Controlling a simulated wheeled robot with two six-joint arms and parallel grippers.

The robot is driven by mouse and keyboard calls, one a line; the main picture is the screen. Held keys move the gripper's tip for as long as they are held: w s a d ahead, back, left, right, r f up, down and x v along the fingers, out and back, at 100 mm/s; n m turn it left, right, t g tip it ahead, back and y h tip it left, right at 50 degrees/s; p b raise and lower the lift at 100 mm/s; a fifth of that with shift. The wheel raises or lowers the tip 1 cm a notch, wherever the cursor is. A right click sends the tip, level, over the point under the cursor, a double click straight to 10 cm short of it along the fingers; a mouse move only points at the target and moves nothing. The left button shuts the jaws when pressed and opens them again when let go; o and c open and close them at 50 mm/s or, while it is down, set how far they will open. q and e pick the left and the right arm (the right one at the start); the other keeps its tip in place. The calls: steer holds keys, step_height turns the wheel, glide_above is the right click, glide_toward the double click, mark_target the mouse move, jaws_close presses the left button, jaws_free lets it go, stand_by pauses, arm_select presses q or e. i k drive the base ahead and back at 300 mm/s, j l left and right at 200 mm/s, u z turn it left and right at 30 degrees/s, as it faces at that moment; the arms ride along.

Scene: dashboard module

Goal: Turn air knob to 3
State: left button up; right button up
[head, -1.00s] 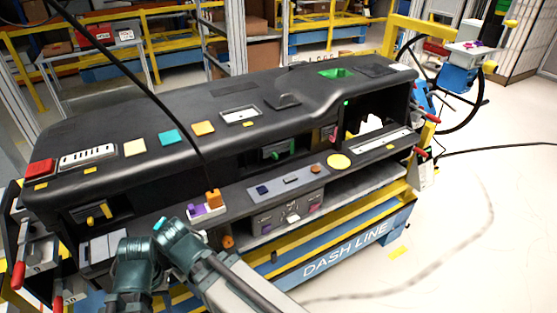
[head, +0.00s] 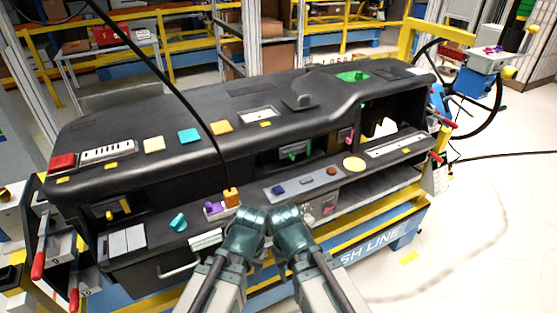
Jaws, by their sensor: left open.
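A grey control panel (head: 331,196) is set low in the front of the dashboard (head: 185,108), right of the picture's middle. Small dial-like parts show on it, but which is the air knob and where it points is too small to tell. My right arm's end covers its left part. My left gripper (head: 256,215) is low in the middle, in front of the shelf edge; it is open, with its fingers mostly hidden behind the wrist. My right gripper (head: 286,213) is close beside it, near the panel's left side, its fingers also hidden. I see nothing held.
A shelf above the panel carries a purple and orange part (head: 222,203), a teal part (head: 178,222) and a grey strip (head: 303,184). A drawer handle (head: 180,268) is at lower left. A steering wheel (head: 478,90) stands at right.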

mark_target(309, 218)
steer(key=k+l+z, duration=0.1)
steer(key=l, duration=0.2)
steer(key=k+l, duration=0.2)
steer(key=k+l+z, duration=0.15)
steer(key=l, duration=0.25)
steer(key=k+l, duration=0.15)
steer(key=l, duration=0.15)
steer(key=z, duration=0.05)
